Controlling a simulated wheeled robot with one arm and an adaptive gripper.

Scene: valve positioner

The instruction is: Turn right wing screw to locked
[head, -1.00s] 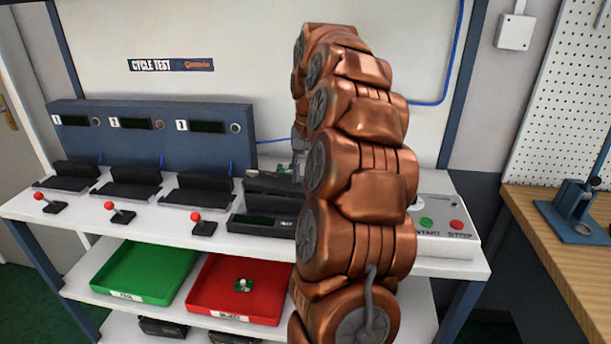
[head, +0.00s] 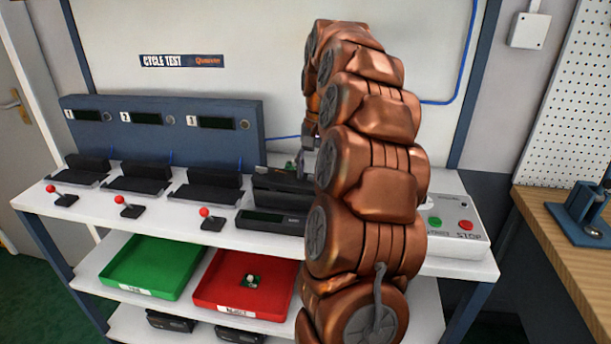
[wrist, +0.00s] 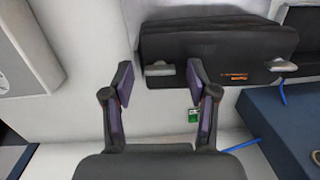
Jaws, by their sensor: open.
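A black device (wrist: 215,45) with an orange label shows in the wrist view. Two grey wing screws are on its near edge: one (wrist: 160,69) at the left of the picture, one (wrist: 282,66) at the right, on the side toward the blue panel. Both wings look roughly level across the picture. My gripper (wrist: 163,78) is open and empty, its fingertips to either side of the left-hand screw in the picture; contact cannot be told. In the head view the device (head: 283,182) is partly behind my arm, and my gripper (head: 307,158) is small beside it.
A small green board (wrist: 194,115) lies near the right finger. A blue panel with displays (head: 165,125) and black cradles stand left on the bench. A START/STOP box (head: 455,225) is at right. Green (head: 150,265) and red trays (head: 225,300) sit below.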

